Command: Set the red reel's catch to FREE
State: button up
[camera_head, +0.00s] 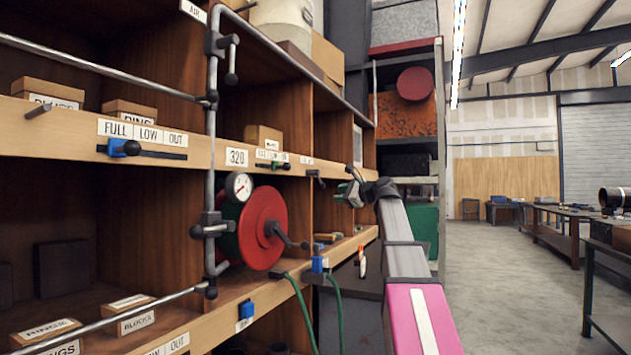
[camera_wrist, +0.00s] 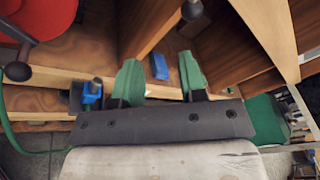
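The red reel (camera_head: 262,228) is mounted on the front of the wooden shelving, with a dark crank (camera_head: 280,235) on its face. Part of it shows at the top left of the wrist view (camera_wrist: 45,15). I cannot tell which fitting is its catch, and no FREE mark is readable. A blue fitting (camera_head: 246,309) with a small label sits on the shelf edge below the reel. Another blue fitting (camera_head: 318,264) is to its right, also seen in the wrist view (camera_wrist: 90,92). My gripper (camera_head: 352,190) is right of the reel, its green-tipped fingers apart and empty (camera_wrist: 159,70).
A grey pipe (camera_head: 211,150) with handles stands in front of the shelving, left of the reel. A green hose (camera_head: 300,305) hangs below the reel. A blue block (camera_wrist: 159,66) lies on the shelf beyond my fingers. The floor (camera_head: 490,290) to the right is open.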

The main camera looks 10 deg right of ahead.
send_near(319, 179)
jog(key=shift+m+t+y, duration=0.3)
jog(key=shift+m+t, duration=0.1)
jog(key=x, duration=1)
jog(key=shift+w+f, duration=0.35)
grip_shut()
